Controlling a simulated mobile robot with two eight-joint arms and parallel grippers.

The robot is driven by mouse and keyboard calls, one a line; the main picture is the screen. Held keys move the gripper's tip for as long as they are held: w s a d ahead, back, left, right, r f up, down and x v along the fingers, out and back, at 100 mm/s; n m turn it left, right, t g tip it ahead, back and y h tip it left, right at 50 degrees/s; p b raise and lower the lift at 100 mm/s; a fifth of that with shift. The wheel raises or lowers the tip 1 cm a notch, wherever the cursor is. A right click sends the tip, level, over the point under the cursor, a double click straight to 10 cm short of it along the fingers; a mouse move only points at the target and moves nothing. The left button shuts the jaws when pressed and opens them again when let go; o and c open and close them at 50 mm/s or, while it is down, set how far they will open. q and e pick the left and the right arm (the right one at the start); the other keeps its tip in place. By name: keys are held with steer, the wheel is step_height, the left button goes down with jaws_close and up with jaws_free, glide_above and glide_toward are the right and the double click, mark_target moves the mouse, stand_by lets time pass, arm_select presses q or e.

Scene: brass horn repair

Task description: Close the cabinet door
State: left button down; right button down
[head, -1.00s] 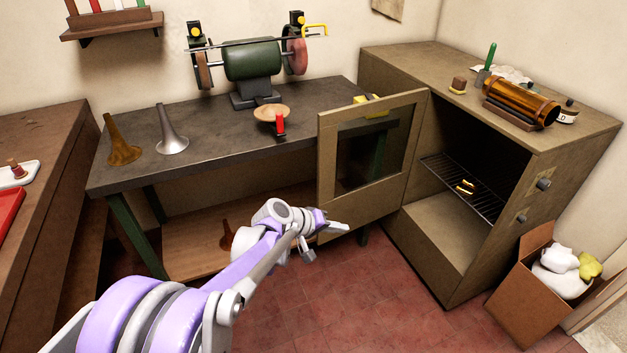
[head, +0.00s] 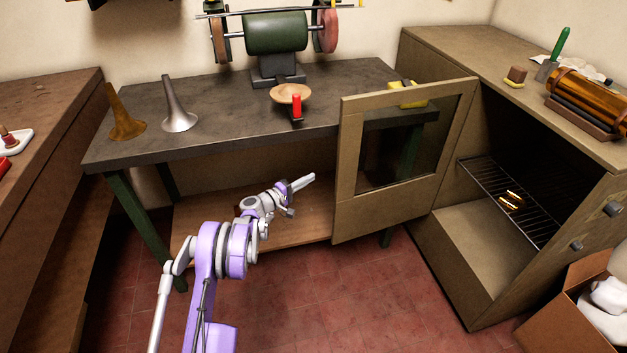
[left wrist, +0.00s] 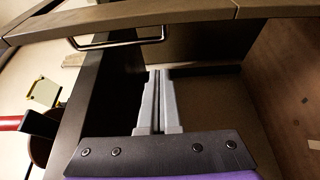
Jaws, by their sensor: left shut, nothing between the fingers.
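The olive-brown cabinet (head: 460,250) stands at the right with its front open. Its door (head: 347,190), a frame around a dark glass pane, stands wide open, swung out to the left of the opening. My left gripper (head: 310,179) is shut and empty, just left of the door's free edge in the head view; I see no clear contact. In the left wrist view the shut fingers (left wrist: 158,75) point toward a brown frame bar with a metal handle (left wrist: 120,41), which looks like part of the door. My right gripper is out of view.
Inside the cabinet is a wire rack (head: 485,190) with small brass pieces (head: 510,200). Left of the door is a dark workbench (head: 230,120) with a lower shelf (head: 205,225). A cardboard box (head: 565,310) stands by the cabinet's right front. The red floor (head: 320,290) before the cabinet is clear.

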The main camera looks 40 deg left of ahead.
arm_select(q)
steer(key=w+d, duration=0.5)
steer(key=shift+w+d+b, duration=0.2)
steer(key=shift+d+b, duration=0.05)
steer(key=shift+b, duration=0.05)
steer(key=shift+d, duration=0.1)
stand_by(0.3)
